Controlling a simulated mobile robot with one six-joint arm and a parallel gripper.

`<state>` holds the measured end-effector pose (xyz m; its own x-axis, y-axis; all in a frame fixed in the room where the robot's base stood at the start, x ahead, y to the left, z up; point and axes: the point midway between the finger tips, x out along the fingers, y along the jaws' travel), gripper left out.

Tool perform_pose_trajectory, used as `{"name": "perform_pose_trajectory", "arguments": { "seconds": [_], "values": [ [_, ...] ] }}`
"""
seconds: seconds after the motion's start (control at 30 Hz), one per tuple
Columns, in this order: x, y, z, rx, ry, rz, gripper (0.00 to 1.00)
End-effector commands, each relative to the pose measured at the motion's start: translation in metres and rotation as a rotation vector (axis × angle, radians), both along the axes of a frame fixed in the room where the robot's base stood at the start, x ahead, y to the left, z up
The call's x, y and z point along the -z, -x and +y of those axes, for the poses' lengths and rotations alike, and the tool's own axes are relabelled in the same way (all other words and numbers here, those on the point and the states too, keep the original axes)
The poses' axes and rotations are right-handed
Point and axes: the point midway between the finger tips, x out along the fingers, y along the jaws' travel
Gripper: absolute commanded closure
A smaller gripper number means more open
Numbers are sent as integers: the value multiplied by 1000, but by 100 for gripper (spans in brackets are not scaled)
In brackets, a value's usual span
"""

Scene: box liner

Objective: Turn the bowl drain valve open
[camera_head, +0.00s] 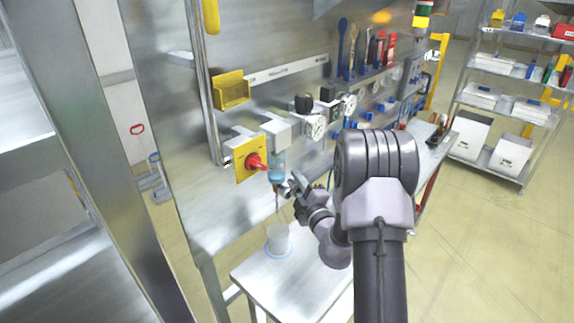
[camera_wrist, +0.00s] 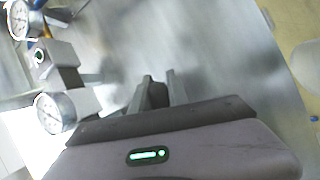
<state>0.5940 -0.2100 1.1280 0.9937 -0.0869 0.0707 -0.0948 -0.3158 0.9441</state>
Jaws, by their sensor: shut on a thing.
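The filter bowl (camera_head: 277,167), clear and bluish, hangs under a grey block on the steel panel. The bowl drain valve (camera_head: 276,188) is a small part at its lower end, with a thin tube running down from it. My gripper (camera_head: 284,189) reaches in from the right and is shut on the drain valve just below the bowl. The fingers largely cover the valve, so its turn position cannot be told. In the wrist view my gripper (camera_wrist: 160,88) shows its dark fingers close together, and the valve cannot be made out.
A translucent cup (camera_head: 278,239) stands on the steel bench (camera_head: 262,284) below the bowl. A red knob (camera_head: 256,162) on a yellow plate sits left of the bowl. Pressure gauges (camera_head: 315,127) are to the right, one also in the wrist view (camera_wrist: 55,111). A shelf rack (camera_head: 520,90) stands far right.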

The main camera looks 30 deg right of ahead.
Motion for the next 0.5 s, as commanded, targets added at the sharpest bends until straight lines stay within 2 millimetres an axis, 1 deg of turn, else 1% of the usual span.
{"name": "perform_pose_trajectory", "arguments": {
  "seconds": [0.03,0.5],
  "values": [
    [-10,0,-1,-2,-39,16,100],
    [21,4,10,-4,-443,161,100]
  ]
}}
